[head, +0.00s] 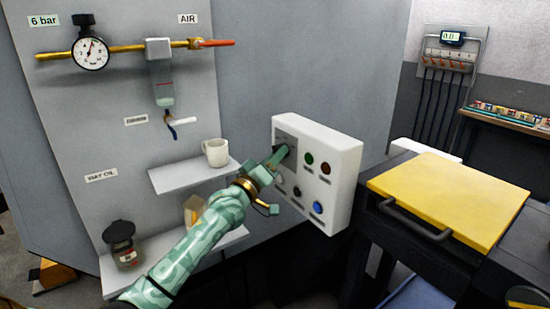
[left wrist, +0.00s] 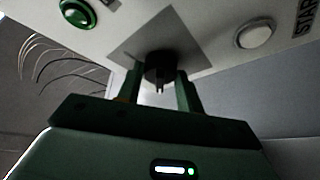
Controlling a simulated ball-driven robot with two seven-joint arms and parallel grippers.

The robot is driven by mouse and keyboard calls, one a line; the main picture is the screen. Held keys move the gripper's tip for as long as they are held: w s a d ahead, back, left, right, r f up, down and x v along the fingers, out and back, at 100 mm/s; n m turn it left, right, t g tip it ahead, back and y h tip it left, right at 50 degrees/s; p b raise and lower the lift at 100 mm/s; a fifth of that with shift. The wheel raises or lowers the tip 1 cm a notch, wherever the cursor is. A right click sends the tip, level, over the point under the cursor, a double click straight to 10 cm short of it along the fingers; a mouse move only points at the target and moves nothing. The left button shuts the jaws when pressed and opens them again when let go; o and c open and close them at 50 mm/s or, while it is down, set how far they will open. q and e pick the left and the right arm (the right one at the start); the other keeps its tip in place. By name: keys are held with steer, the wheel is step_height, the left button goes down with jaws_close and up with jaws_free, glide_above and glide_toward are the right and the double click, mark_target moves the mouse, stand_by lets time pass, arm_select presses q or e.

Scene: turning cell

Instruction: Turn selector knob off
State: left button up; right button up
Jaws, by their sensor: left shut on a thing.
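The selector knob (left wrist: 160,68) is a black round knob on a grey plate (left wrist: 135,50) of the white control box (head: 345,185). In the left wrist view my left gripper (left wrist: 160,85) has one finger on each side of the knob and is shut on it. In the head view the left gripper (head: 277,158) reaches the upper left of the box face and mostly hides the knob. Which position the knob points to cannot be told. My right gripper is not in view.
Green (head: 309,158), red (head: 326,167) and blue (head: 317,207) buttons sit close by on the box. A white mug (head: 215,152) stands on a shelf (head: 175,178) to the left. A yellow-topped unit (head: 450,195) with a dark handle stands right of the box.

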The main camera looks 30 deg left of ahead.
arm_select(q)
steer(key=shift+f, duration=0.1)
steer(key=shift+w+a+f+m+h+b, duration=0.15)
steer(key=shift+m+h+b, duration=1.05)
steer(key=shift+m, duration=1.2)
steer(key=shift+s+a+r+m+h+b, duration=0.1)
steer(key=shift+m+h+b, duration=0.8)
steer(key=shift+m+h, duration=1.1)
steer(key=shift+w+a+f+m+h+b, duration=0.15)
steer(key=shift+m+h+b, duration=0.85)
steer(key=shift+m, duration=1.8)
steer(key=shift+r, duration=0.1)
steer(key=o, duration=1)
steer(key=shift+s, duration=0.1)
